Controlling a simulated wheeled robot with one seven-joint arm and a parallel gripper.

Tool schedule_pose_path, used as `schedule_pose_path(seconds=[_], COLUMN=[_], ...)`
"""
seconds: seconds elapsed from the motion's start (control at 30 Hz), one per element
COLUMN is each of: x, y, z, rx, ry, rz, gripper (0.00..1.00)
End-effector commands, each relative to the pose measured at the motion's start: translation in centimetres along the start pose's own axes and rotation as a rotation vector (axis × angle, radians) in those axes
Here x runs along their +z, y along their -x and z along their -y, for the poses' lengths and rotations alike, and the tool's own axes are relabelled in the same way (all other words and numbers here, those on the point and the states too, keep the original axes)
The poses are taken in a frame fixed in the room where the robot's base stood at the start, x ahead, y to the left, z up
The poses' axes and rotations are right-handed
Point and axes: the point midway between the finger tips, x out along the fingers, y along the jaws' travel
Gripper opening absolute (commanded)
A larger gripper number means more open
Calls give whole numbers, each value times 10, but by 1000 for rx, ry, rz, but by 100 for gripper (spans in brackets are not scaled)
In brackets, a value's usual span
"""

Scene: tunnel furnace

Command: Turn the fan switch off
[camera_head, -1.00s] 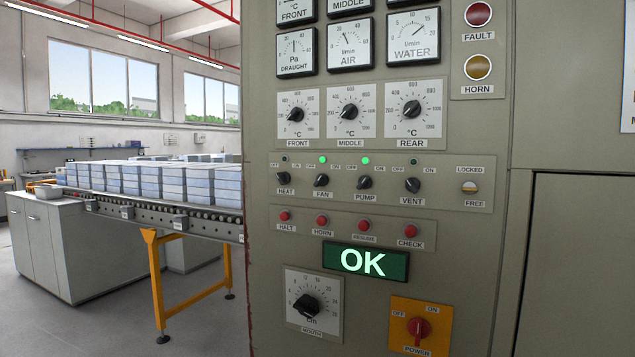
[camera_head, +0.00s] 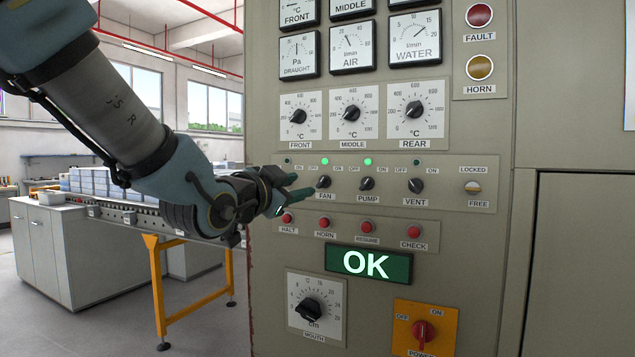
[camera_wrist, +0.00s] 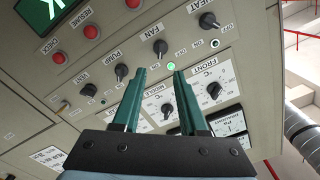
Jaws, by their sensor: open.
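The fan switch (camera_head: 323,182) is a black rotary knob in the switch row of the grey panel. The green lamp above it is lit. In the wrist view, where labels appear upside down, the fan knob (camera_wrist: 160,47) shows just beyond the gap between my fingertips. My gripper (camera_head: 303,185) is open, its green fingers pointing right toward the fan knob from the left. Its fingers (camera_wrist: 160,72) are apart and empty in the wrist view. I cannot tell if a fingertip touches the knob. The gripper hides the heat knob in the head view.
The pump knob (camera_head: 367,183), with a lit lamp, and the vent knob (camera_head: 415,185) sit to the right. Red buttons, including halt (camera_head: 288,218), lie just below. The heat knob (camera_wrist: 208,21) shows in the wrist view. A conveyor (camera_head: 130,209) stands at left.

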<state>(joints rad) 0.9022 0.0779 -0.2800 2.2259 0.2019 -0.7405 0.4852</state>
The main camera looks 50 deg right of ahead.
Motion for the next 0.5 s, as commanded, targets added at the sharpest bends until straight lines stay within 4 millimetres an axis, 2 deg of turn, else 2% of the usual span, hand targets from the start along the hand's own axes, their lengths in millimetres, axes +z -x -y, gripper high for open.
schedule_pose_path(seconds=[0.3, 0.5], x=[-1, 0], y=[-57, -83], z=[1, 1], rx=[2, 0], ry=[5, 4], rz=[4, 4], gripper=[42, 42])
